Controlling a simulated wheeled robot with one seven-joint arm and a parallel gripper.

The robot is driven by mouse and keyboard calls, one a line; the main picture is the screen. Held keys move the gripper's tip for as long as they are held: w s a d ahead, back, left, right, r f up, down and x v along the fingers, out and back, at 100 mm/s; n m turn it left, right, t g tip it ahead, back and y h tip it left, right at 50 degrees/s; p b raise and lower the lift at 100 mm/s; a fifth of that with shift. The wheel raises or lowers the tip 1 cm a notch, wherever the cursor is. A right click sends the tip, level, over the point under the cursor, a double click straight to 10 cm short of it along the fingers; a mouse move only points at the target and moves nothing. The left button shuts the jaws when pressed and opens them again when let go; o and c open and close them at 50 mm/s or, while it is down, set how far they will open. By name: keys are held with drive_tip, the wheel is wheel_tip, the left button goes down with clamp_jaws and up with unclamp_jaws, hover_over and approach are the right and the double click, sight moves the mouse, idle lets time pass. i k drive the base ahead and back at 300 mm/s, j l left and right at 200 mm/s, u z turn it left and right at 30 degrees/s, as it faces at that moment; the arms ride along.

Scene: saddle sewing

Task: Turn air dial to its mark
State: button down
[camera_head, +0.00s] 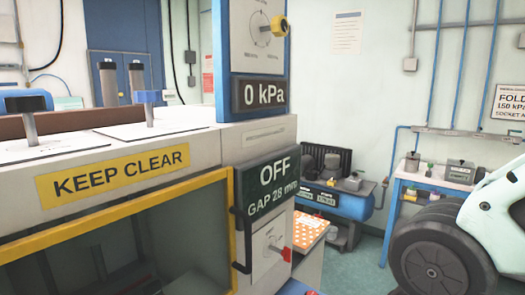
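The air dial is a yellow knob (280,26) standing out from a white panel (241,28) with a ring of small tick marks, on a blue upright at the top centre. The panel's upper edge is cut off by the frame. A dark display (265,96) below it reads 0 kPa. I cannot tell which tick the knob points to. A white and dark part of my arm shows at the right edge, well apart from the dial. My gripper's fingers are not in view.
A machine with a yellow KEEP CLEAR label (115,172) fills the left. Its OFF, GAP 28 mm display (268,178) sits above a red switch (285,254). A wall sign (509,103) reads FOLD 150 kPa. A side table (425,182) stands behind my arm. Floor shows between.

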sight(279, 26)
drive_tip(key=l+u, duration=0.35)
drive_tip(key=i+l+u, duration=0.1)
drive_tip(key=l+u, duration=0.15)
drive_tip(key=u, duration=0.15)
